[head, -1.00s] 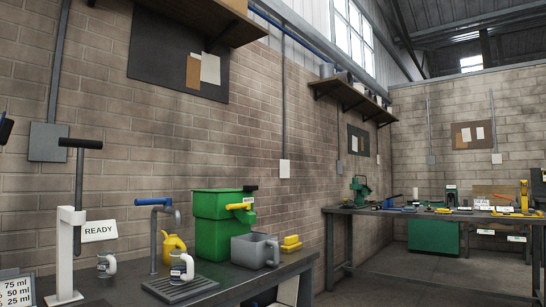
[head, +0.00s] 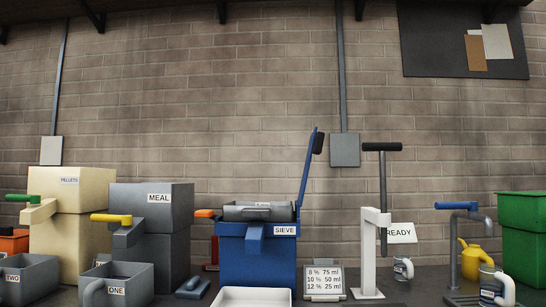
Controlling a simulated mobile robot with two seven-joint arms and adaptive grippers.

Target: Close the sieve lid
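The sieve (head: 275,262) is a blue box labelled SIEVE, standing on the dark bench at the middle of the head view. A blue panel with a black grip, which looks like its lid (head: 308,170), stands up nearly vertical at the right rear of the box, so the top is open. A grey cylinder (head: 258,212) lies across the open top. An orange-tipped handle (head: 205,213) sticks out at the sieve's left. Neither of my grippers is in view.
A white tray (head: 252,298) sits in front of the sieve. A grey MEAL bin (head: 165,225) stands left and a small amounts sign (head: 324,280) right. Beyond it is a white stand (head: 369,250) with a tall black-topped lever. Grey tubs (head: 132,275) crowd the left front.

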